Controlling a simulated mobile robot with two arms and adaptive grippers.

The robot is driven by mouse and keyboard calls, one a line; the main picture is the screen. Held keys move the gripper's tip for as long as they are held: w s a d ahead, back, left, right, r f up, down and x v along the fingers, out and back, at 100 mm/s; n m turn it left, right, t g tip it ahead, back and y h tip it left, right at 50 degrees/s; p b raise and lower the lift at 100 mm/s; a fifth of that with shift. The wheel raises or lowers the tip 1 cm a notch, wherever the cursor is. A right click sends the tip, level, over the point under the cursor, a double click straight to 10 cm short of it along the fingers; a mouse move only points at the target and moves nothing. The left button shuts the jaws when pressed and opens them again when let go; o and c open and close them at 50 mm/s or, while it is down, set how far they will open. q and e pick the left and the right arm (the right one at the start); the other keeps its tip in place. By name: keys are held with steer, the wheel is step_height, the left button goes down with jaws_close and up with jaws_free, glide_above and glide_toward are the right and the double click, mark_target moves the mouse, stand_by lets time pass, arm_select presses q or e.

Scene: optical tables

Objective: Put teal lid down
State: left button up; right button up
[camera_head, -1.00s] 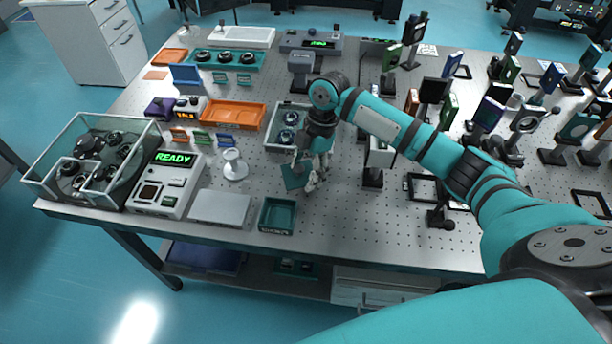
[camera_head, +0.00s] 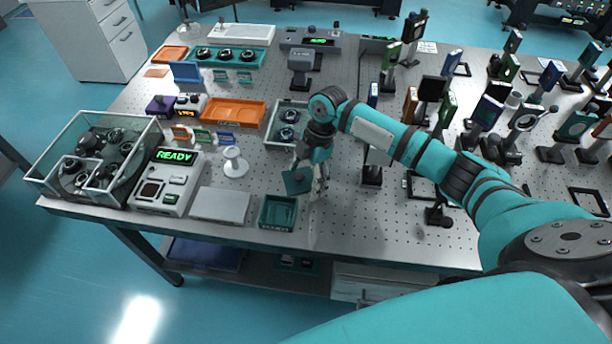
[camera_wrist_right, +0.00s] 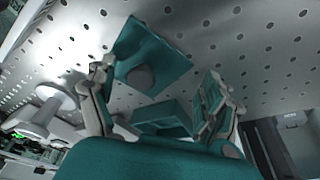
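The teal lid (camera_head: 297,182) is a flat square plate just left of my right gripper (camera_head: 321,182), over the perforated table. In the right wrist view the lid (camera_wrist_right: 158,58) shows its grey round knob towards the camera. My right gripper's fingers (camera_wrist_right: 158,92) stand wide apart there. The left finger's tip meets or overlaps the lid's edge; the right finger is clear of it. The knob is not clamped. I cannot tell whether the lid touches the table. An open teal bin (camera_head: 278,213) stands in front and slightly left. My left gripper is not in view.
A grey flat plate (camera_head: 220,205), a white spool-like stand (camera_head: 234,163) and a box reading READY (camera_head: 168,184) lie to the left. A grey tray (camera_head: 271,137) is behind the gripper. Optical mounts crowd the right; bare table lies right of the bin.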

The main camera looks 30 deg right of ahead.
steer(key=b+v, duration=0.1)
steer(key=v, duration=1.1)
steer(key=shift+r, duration=0.2)
steer(key=shift+a, duration=0.1)
